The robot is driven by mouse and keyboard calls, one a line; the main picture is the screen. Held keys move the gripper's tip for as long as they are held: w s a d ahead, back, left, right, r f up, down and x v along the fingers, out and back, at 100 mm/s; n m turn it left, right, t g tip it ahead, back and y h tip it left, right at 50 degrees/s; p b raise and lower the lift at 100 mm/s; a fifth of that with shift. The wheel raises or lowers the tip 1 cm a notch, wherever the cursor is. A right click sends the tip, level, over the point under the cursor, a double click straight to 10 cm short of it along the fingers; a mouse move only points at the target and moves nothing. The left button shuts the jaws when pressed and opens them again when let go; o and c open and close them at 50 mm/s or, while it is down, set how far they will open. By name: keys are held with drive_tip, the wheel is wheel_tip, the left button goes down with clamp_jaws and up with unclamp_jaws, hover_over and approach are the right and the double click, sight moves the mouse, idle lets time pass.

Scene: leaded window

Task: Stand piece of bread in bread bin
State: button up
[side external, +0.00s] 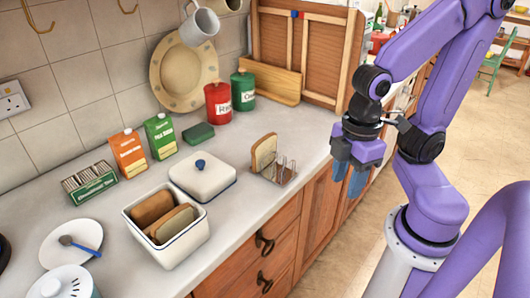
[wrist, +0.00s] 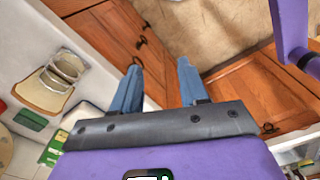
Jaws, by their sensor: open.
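A slice of bread (side external: 264,152) stands upright in a small wire toast rack (side external: 285,176) near the counter's front edge. The bread (wrist: 42,95) and rack (wrist: 65,68) also show at the left of the wrist view. The bread bin (side external: 181,254) is a white open box with a dark rim, nearer the camera. Several slices (side external: 172,224) stand in it, leaning. Its white lid (side external: 202,178) with a blue knob lies on the counter behind it. My gripper (side external: 348,190) is open and empty, beyond the counter's front edge, right of the rack. Its two blue fingers (wrist: 158,85) are apart in the wrist view.
A green sponge (side external: 198,133), red canister (side external: 218,103), green canister (side external: 243,90) and orange and green cartons (side external: 160,137) stand toward the wall. A plate with a blue spoon (side external: 72,244) is at left. Bare counter lies between lid and rack.

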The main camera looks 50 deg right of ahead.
drive_tip(key=w+a+r+n, duration=0.1)
drive_tip(key=w+a+r, duration=0.15)
drive_tip(key=w, duration=0.45)
wheel_tip(320, 180, up, 9)
drive_tip(key=n, duration=0.4)
hover_over(265, 138)
drive_tip(key=f, duration=1.2)
drive_tip(key=shift+w, duration=0.3)
drive_tip(key=shift+s+f, duration=0.2)
drive_tip(key=shift+f, duration=2.65)
clamp_jaws()
